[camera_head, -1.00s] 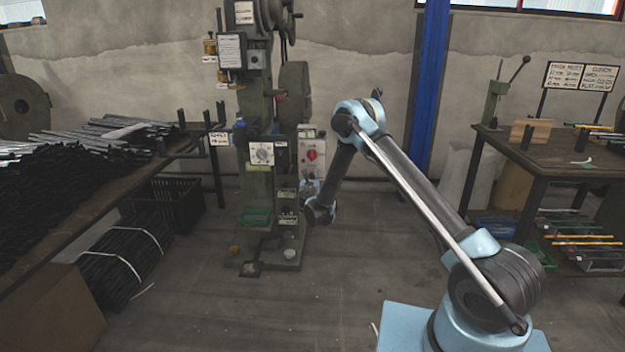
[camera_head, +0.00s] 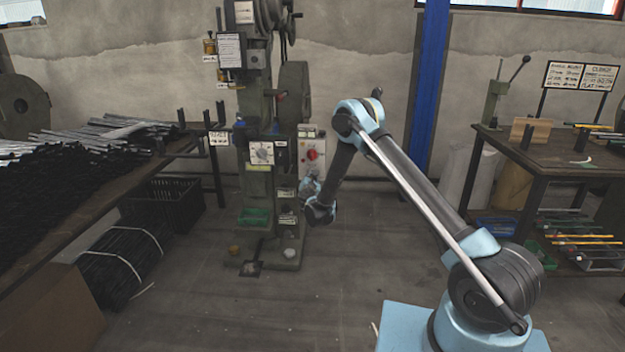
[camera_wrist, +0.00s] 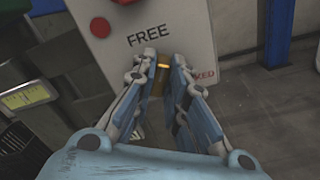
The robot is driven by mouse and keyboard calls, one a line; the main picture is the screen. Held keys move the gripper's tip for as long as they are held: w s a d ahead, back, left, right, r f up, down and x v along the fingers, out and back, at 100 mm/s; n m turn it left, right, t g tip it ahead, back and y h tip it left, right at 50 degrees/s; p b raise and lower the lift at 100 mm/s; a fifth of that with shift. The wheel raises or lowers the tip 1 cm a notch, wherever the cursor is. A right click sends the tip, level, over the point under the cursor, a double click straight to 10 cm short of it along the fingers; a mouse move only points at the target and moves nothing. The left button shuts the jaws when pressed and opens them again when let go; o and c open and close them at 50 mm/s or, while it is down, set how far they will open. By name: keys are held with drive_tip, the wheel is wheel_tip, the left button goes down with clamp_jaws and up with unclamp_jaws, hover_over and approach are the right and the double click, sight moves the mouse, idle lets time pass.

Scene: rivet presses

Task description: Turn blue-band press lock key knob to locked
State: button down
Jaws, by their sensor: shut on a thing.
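In the wrist view, my gripper (camera_wrist: 162,66) is shut on a small brass-coloured key knob (camera_wrist: 160,82), which shows between its two blue fingers. The knob is on a pale control panel (camera_wrist: 190,30) with the word FREE above it. Red lettering at the lower right is partly hidden by the right finger. The knob's exact angle is hard to tell. In the head view, the press (camera_head: 258,180) stands at centre left, with the panel (camera_head: 313,138) on its right side. My gripper (camera_head: 310,184) is in front of the panel's lower part, and the knob is hidden there.
A red button (camera_wrist: 101,27) is on the panel to the left of FREE. A bench with metal stock (camera_head: 90,150) stands at the left, above a black crate (camera_head: 175,200). A workbench (camera_head: 560,165) and a blue post (camera_head: 428,90) are to the right. The middle floor is clear.

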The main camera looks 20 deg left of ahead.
drive_tip(key=m, duration=1.1)
drive_tip(key=shift+d+f+m, duration=0.2)
drive_tip(key=shift+d+m, duration=0.05)
drive_tip(key=shift+m, duration=0.35)
drive_tip(key=c, duration=1.6)
unclamp_jaws()
drive_tip(key=shift+a, duration=0.1)
